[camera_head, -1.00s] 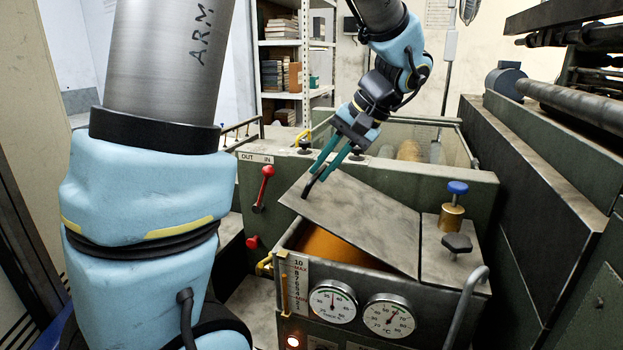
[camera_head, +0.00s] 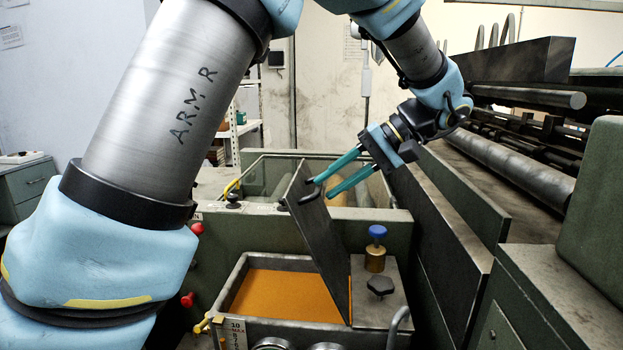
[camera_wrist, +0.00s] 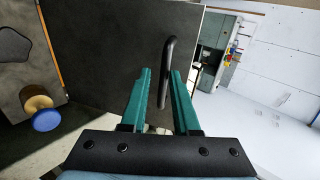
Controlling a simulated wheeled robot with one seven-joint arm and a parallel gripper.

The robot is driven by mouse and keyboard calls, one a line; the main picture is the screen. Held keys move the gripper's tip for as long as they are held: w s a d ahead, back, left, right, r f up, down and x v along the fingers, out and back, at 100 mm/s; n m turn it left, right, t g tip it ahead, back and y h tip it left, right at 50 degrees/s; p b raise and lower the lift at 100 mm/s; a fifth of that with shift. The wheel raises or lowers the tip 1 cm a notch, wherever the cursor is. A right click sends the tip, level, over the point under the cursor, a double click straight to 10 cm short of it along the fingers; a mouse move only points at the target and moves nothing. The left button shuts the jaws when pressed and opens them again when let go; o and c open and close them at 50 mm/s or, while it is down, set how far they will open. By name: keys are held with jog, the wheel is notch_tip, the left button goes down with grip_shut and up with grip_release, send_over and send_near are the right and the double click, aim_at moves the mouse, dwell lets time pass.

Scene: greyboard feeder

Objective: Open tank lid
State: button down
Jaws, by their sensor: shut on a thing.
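The tank lid (camera_head: 322,232) is a grey metal plate, tilted up steeply and hinged along its right edge in the head view. Its dark bar handle (camera_head: 303,190) is near its upper edge. My gripper (camera_head: 322,187) has its teal fingers at the handle, shut on it. In the wrist view the handle (camera_wrist: 168,70) runs between the fingers (camera_wrist: 162,90), with the lid (camera_wrist: 110,50) behind. The open tank (camera_head: 238,275) shows an orange-brown surface (camera_head: 285,296) inside.
A brass fitting with a blue knob (camera_head: 376,240) and a black knob (camera_head: 381,285) stand on the fixed plate (camera_head: 372,310) right of the lid. Red levers (camera_head: 196,229) are on the left. Machine panels and rollers (camera_head: 515,165) close off the right.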

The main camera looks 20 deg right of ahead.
jog(key=shift+s+d+f, duration=0.6)
jog(key=shift+d+f, duration=0.05)
jog(key=shift+d, duration=0.2)
jog(key=c, duration=1)
grip_release()
jog(key=shift+o, duration=0.6)
jog(key=shift+d+f, duration=0.1)
jog(key=shift+w+r, duration=0.15)
jog(key=shift+r, duration=0.15)
jog(key=b+v, duration=0.1)
jog(key=v, duration=0.9)
jog(key=shift+r+b, duration=0.4)
jog(key=shift+d, duration=0.1)
